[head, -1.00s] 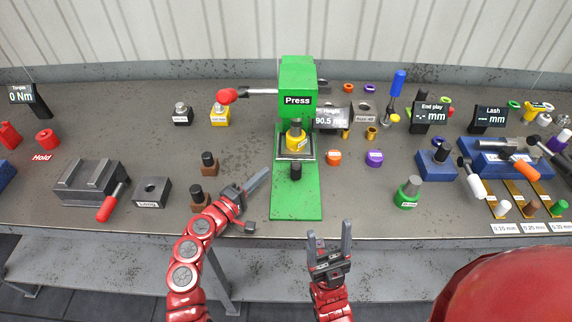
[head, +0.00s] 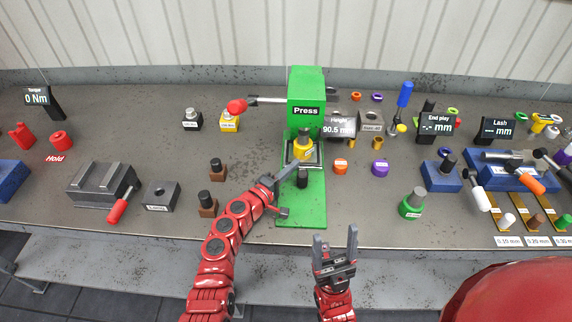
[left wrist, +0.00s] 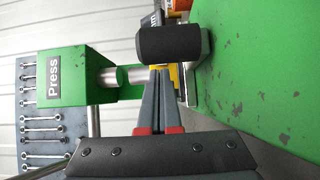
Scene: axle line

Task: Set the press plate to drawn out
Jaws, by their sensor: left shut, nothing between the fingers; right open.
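The green press (head: 306,90) stands at the middle of the bench. Its grey press plate (head: 317,157) sits under the press head, with a yellow part (head: 302,147) on it. A black knob (head: 302,179) is at the plate's front, and it also shows large in the left wrist view (left wrist: 168,43). My left gripper (head: 294,166) is shut and empty, its fingertips close beside the knob on its left side; I cannot tell if they touch. In the left wrist view its closed fingers (left wrist: 158,75) overlap the knob's edge. My right gripper (head: 336,243) is open and empty before the bench's front edge.
The press lever with a red knob (head: 237,106) reaches out to the left. Dark pegs on brown blocks (head: 207,206) stand left of the green base (head: 303,215). An orange ring (head: 340,167), a purple ring (head: 380,169) and a green part (head: 412,206) stand to the right.

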